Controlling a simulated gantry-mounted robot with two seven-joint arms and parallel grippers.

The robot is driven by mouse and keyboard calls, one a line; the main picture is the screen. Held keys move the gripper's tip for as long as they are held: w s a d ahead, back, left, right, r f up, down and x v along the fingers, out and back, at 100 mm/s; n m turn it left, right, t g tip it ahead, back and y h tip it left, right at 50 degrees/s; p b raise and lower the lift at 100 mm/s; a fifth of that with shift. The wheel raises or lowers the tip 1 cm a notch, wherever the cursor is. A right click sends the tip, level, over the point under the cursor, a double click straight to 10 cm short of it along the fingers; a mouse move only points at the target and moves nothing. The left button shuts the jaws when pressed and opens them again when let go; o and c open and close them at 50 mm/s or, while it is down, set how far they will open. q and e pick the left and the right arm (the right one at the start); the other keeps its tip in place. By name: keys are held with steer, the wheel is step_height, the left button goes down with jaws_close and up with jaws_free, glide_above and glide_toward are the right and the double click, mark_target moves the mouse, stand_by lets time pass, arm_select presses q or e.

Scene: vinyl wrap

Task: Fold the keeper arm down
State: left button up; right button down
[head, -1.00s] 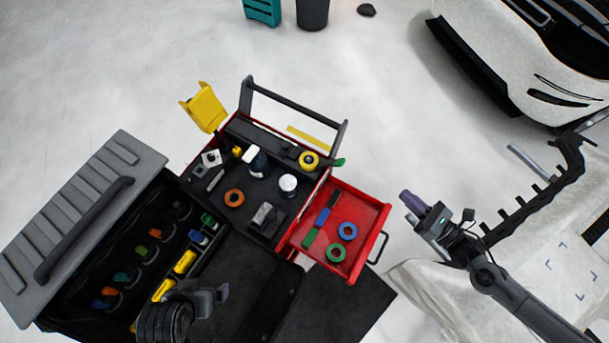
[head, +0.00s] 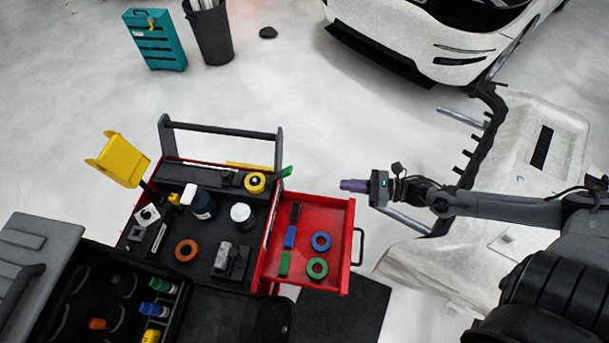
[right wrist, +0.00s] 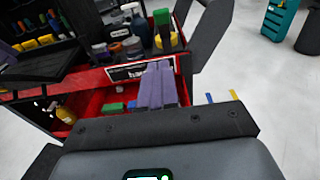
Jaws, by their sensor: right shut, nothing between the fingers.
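I cannot tell for sure which part is the keeper arm. One upright candidate is the black bar frame (head: 220,128) at the back of the red tool cart (head: 262,265); another is the dark toothed rail (head: 478,135) at the right. My right gripper (head: 345,185) is shut and empty. Its purple fingers point left, over the right edge of the open red drawer (head: 330,215) in the head view. In the right wrist view the fingers (right wrist: 158,72) are together in front of the drawer (right wrist: 88,105). My left gripper is out of view.
The cart top holds bottles, an orange ring (head: 187,250) and a yellow tape roll (head: 255,183). A yellow holder (head: 122,160) stands up at its left. The drawer holds blue and green rolls. A white car (head: 430,40) and a pale panel (head: 560,140) are at right.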

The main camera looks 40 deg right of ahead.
steer(key=shift+w+a, duration=0.1)
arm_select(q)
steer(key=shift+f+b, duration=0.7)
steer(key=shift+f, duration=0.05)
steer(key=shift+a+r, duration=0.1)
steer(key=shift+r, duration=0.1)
arm_select(e)
glide_toward(290, 174)
steer(key=w+a+f, duration=0.2)
steer(key=w+f, duration=0.1)
steer(key=w, duration=0.1)
arm_select(q)
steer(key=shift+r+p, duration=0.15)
steer(key=shift+p, duration=0.2)
arm_select(e)
steer(key=shift+w+a+r, duration=0.55)
steer(key=shift+a+r, duration=0.05)
